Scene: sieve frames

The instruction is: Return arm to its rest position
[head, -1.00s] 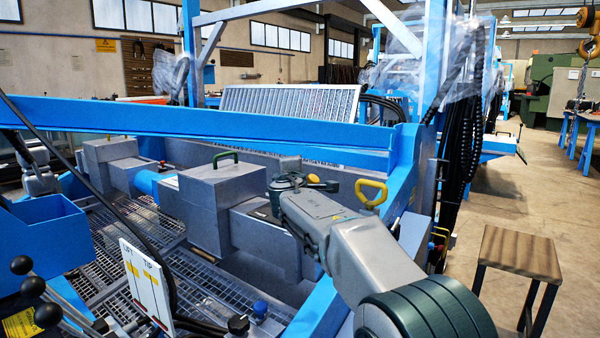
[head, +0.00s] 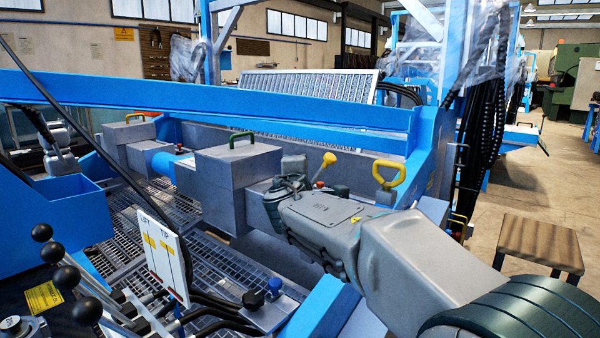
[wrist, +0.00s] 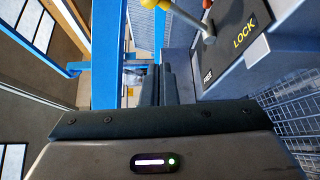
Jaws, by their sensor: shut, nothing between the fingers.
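My arm (head: 325,222) reaches from the lower right of the head view toward the machine's grey beam. My gripper's fingers are hidden behind my own wrist in that view. In the wrist view, my gripper (wrist: 160,72) shows as two dark fingers close together, with nothing held. A lever with a yellow knob (head: 328,159) stands just beyond my wrist. In the wrist view, the yellow knob (wrist: 155,4) is at the top edge, apart from the fingers. A red-tipped lever (wrist: 208,18) stands beside a dark plate marked LOCK (wrist: 243,36), right of the fingers.
A blue beam (head: 210,110) crosses behind my arm. A yellow handle (head: 388,174) stands close beside it. A LIFT/TIP panel (head: 163,255) stands in front. A stool (head: 540,243) is at right, with open floor behind.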

